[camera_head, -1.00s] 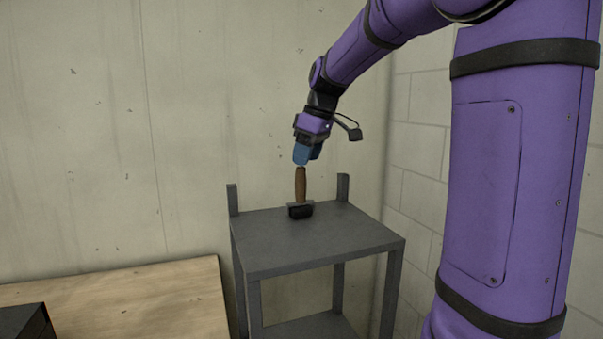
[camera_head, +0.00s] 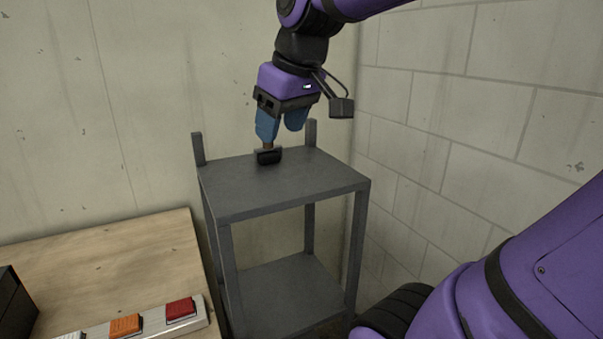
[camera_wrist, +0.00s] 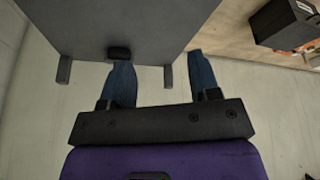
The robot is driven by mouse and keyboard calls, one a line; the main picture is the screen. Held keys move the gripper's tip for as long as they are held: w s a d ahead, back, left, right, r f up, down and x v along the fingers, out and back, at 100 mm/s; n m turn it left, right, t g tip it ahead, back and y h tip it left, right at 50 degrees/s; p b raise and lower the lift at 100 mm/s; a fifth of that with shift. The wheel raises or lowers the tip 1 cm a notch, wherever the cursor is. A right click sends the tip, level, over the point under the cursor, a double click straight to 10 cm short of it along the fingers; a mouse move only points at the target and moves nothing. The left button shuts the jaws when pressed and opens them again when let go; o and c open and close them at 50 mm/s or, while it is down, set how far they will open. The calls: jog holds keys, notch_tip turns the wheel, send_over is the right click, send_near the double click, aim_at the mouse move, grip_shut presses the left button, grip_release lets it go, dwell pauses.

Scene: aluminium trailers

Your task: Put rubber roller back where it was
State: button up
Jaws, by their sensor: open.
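The rubber roller (camera_head: 268,156) stands upright on the grey shelf stand's top (camera_head: 305,182), its black roller end down. Its wooden handle is mostly hidden behind my blue fingers. My gripper (camera_head: 281,136) is open, pointing down over the back of the top. In the head view the left finger is in front of the handle. In the wrist view only the black roller end (camera_wrist: 119,53) shows, just past the tip of the left finger of my gripper (camera_wrist: 162,72). The space between the fingers looks empty there.
A wooden bench (camera_head: 100,262) stands at the left, with a strip of coloured buttons (camera_head: 128,325) and a dark box (camera_head: 14,305). Two short posts rise at the stand's back corners. Walls close in behind and at right. The front of the stand top is clear.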

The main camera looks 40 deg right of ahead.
jog(key=s+a+f+m+t, duration=0.1)
jog(key=s+a+f, duration=0.1)
jog(key=s+f, duration=0.4)
jog(key=shift+s+a+m, duration=0.25)
jog(key=shift+s+m, duration=0.15)
jog(key=shift+s, duration=0.45)
dwell(0.3)
